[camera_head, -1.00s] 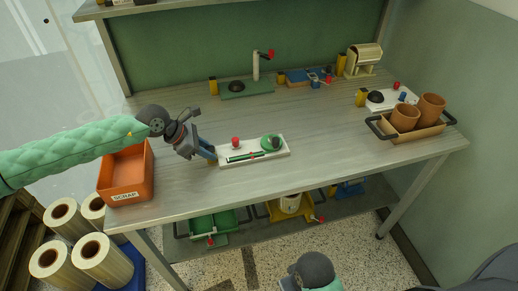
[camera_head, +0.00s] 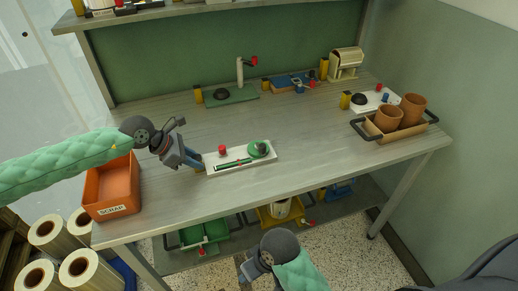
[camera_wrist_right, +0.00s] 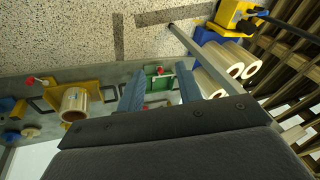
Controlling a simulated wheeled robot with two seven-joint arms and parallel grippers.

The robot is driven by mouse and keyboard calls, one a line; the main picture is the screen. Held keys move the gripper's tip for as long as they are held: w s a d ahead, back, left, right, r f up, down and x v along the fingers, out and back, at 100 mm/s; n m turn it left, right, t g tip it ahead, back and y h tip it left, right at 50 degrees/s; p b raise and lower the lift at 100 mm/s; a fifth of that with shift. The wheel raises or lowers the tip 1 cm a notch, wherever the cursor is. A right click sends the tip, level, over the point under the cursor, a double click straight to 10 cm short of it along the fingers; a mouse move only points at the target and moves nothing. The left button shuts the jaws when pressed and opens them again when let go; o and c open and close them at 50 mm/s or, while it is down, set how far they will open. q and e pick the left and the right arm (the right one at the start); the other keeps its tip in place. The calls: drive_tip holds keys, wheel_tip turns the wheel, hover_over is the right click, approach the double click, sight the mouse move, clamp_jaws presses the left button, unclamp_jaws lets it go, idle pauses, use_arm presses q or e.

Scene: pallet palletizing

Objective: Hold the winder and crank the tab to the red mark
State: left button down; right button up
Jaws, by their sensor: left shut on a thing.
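The winder (camera_head: 213,156) is a white board on the workbench near its front edge. It carries a red knob (camera_head: 222,149), a green round crank wheel (camera_head: 257,149) with a dark knob, and a green track (camera_head: 233,164) with a small red spot on it. The tab is too small to tell apart from the track. My left gripper (camera_head: 202,163) is shut on the winder's left end. My right gripper (camera_wrist_right: 160,82) is open and empty, with its fingers apart. In the head view it is low at the front of the bench, its fingers mostly hidden.
The orange scrap bin (camera_head: 112,188) stands at the bench's left end. A tray with brown pots (camera_head: 388,119) is on the right. A green stand (camera_head: 232,96) and a blue item (camera_head: 290,84) are at the back. The bench middle is clear.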

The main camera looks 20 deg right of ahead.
drive_tip(key=w+a+r+n+g+y, duration=0.2)
drive_tip(key=w+a+r+n, duration=0.2)
drive_tip(key=a+r, duration=0.3)
wheel_tip(320, 180, up, 20)
drive_tip(key=n+h, duration=0.4)
drive_tip(key=h, duration=0.2)
hover_over(262, 145)
drive_tip(key=shift+s+r, duration=0.1)
drive_tip(key=shift+r, duration=0.05)
drive_tip(key=shift+f, duration=3.45)
